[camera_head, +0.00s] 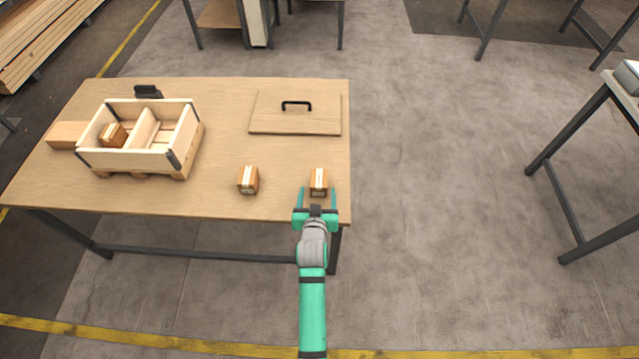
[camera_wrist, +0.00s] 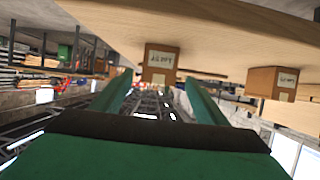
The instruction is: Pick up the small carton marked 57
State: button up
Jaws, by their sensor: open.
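Two small brown cartons with pale tape stand on the wooden table (camera_head: 200,196). The right carton (camera_head: 319,178) is near the front right corner; the left carton (camera_head: 248,179) is a little to its left. My gripper (camera_head: 317,193) is open and empty at the front of the right carton, with one finger towards each side. The wrist view looks upside down. There the right carton (camera_wrist: 160,58) shows between and beyond the fingertips (camera_wrist: 158,80), with a visible gap; the other carton (camera_wrist: 272,82) is at right. Their labels are too small to read surely.
A wooden crate (camera_head: 135,158) with a divider stands at left, a small carton (camera_head: 112,134) in its left compartment. A wooden block (camera_head: 66,135) lies beside it and a black object (camera_head: 147,91) behind. A lid with a black handle (camera_head: 295,122) lies behind the two cartons.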

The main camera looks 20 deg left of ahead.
aim_at(319, 183)
jog(key=shift+x, duration=1.5)
jog(key=x, duration=0.4)
jog(key=shift+w, duration=0.2)
jog(key=shift+s+a, duration=0.1)
jog(key=shift+d, duration=0.2)
jog(key=c, duration=1.3)
jog(key=shift+c, duration=0.3)
